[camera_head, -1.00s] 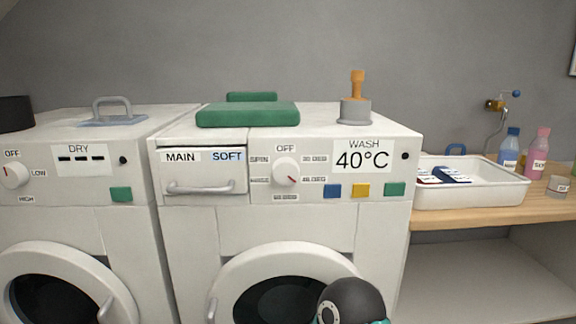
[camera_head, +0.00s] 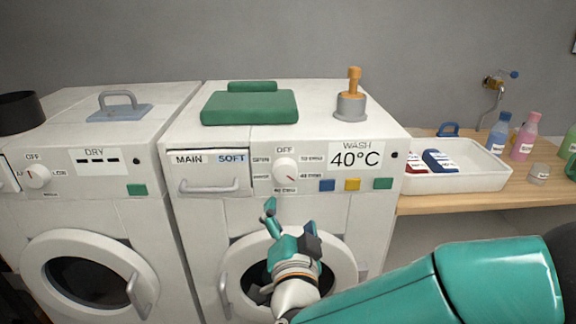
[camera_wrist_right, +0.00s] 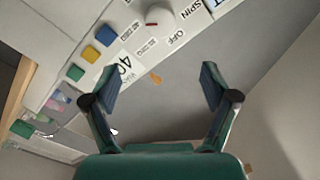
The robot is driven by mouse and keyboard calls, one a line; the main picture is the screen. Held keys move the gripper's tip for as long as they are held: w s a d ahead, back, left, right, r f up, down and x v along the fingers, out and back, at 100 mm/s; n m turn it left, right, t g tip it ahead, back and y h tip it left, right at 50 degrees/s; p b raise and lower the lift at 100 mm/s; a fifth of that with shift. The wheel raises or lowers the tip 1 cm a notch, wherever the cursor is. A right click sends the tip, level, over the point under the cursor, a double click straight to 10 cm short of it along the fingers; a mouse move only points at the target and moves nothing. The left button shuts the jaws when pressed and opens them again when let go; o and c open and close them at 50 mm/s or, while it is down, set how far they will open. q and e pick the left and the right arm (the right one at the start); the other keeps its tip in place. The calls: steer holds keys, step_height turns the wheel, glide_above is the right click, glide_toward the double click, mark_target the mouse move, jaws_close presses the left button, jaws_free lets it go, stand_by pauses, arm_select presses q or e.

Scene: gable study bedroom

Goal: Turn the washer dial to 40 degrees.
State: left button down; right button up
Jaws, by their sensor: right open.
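The washer dial (camera_head: 285,170) is a round white knob on the right washer's front panel, below the OFF label. Its red mark points to the lower right, toward the 40 degrees label. The WASH display (camera_head: 355,157) reads 40°C. In the right wrist view the dial (camera_wrist_right: 160,18) shows at the top, beyond the fingertips. My right gripper (camera_head: 289,222) is open and empty, below the dial and apart from it, in front of the washer door. Its two spread fingers (camera_wrist_right: 159,80) also show in the wrist view. My left gripper is not in view.
A drawer (camera_head: 208,173) marked MAIN and SOFT is left of the dial. Blue, yellow and green buttons (camera_head: 352,184) are right of it. A dryer (camera_head: 88,215) stands at left. A white tray (camera_head: 455,181) is at right.

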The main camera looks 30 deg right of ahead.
mark_target(287, 174)
steer(key=p+x, duration=0.4)
steer(key=x, duration=1.1)
steer(key=shift+w+d+f+p, duration=0.1)
steer(key=shift+w+p, duration=0.15)
steer(key=shift+p, duration=0.05)
steer(key=c, duration=1.2)
steer(key=shift+f+n+b, duration=0.2)
steer(key=shift+n+b, duration=0.2)
steer(key=shift+b, duration=0.35)
steer(key=shift+r+n+b, duration=0.1)
steer(key=shift+n+b, duration=0.3)
steer(key=shift+n, duration=0.1)
steer(key=shift+r, duration=0.1)
